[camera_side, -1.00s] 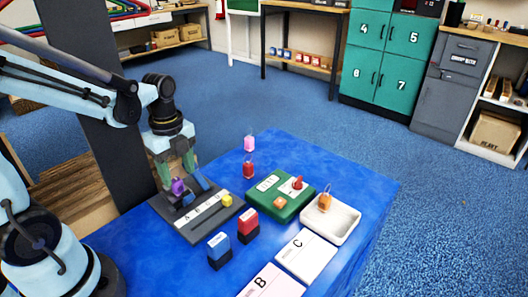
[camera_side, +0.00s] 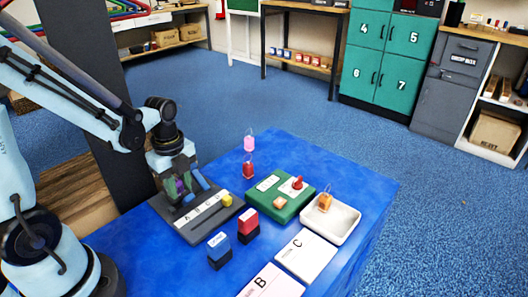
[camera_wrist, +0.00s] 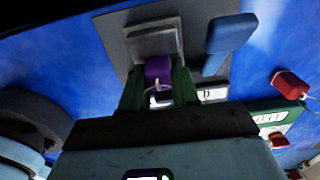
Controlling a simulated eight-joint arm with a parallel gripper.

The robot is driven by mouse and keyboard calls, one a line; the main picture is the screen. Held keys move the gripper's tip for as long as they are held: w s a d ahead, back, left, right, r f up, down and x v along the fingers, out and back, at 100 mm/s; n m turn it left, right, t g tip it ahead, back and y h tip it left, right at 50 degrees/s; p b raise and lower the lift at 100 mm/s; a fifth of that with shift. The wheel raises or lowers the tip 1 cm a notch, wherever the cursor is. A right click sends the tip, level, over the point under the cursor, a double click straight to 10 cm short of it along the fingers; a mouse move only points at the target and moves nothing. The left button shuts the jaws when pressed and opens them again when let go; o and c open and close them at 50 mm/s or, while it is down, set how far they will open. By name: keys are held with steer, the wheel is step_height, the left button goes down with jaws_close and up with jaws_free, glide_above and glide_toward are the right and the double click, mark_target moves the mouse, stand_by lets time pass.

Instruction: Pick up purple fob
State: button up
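The purple fob (camera_wrist: 158,69) is upright between the two green fingers of my gripper (camera_wrist: 159,88) in the wrist view. The fingers lie against its left and right sides with no clear gap. A pale ring shows at the fob's near end. In the side view my gripper (camera_side: 180,184) is low over the grey rack (camera_side: 208,222), and only a little of the purple fob (camera_side: 181,186) shows between the fingers. The fob's lower end is hidden, so I cannot tell whether it touches the rack.
A blue piece (camera_wrist: 229,33) stands close to the right of my gripper. Blue (camera_side: 219,250) and red (camera_side: 248,226) stamps, a green box (camera_side: 278,203) and a white tray (camera_side: 345,225) are further right.

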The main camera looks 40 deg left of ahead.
jaws_close()
steer(key=shift+r, duration=0.2)
